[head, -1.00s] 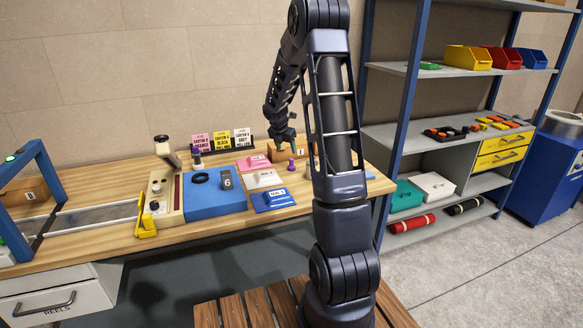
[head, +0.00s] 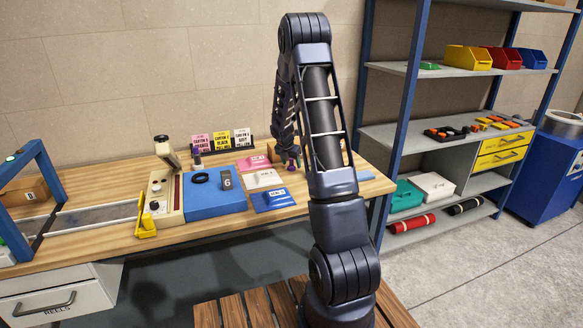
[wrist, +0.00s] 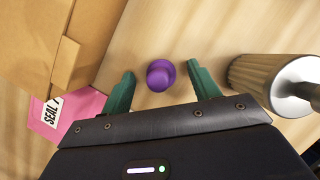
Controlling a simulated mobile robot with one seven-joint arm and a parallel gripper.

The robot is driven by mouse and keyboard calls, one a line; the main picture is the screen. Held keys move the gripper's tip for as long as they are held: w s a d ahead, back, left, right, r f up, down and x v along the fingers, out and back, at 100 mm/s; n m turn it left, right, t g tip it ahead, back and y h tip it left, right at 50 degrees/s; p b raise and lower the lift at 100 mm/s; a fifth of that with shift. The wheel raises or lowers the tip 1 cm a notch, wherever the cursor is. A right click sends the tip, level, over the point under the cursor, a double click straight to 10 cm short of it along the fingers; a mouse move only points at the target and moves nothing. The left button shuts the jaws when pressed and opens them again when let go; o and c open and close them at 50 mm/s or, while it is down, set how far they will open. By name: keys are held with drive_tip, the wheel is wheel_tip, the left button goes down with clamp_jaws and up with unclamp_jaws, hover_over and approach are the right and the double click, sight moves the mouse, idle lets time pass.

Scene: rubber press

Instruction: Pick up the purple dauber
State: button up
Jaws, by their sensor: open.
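The purple dauber (wrist: 160,75) stands on the wooden bench and is seen from above in the wrist view. My gripper (wrist: 161,88) is open, with one green finger on each side of the dauber and a visible gap to each. In the head view my gripper (head: 291,160) is low over the bench, and the dauber there is mostly hidden by it.
A cardboard box (wrist: 40,40) is close on the left in the wrist view, with a pink seal packet (wrist: 85,105) below it. A ribbed metal-topped cylinder (wrist: 260,80) stands close on the right. A blue pad (head: 210,200) lies farther left on the bench.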

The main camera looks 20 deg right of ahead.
drive_tip(key=shift+w+d+f, duration=0.15)
drive_tip(key=shift+d+f, duration=0.05)
drive_tip(key=shift+f, duration=0.4)
drive_tip(key=c, duration=1.1)
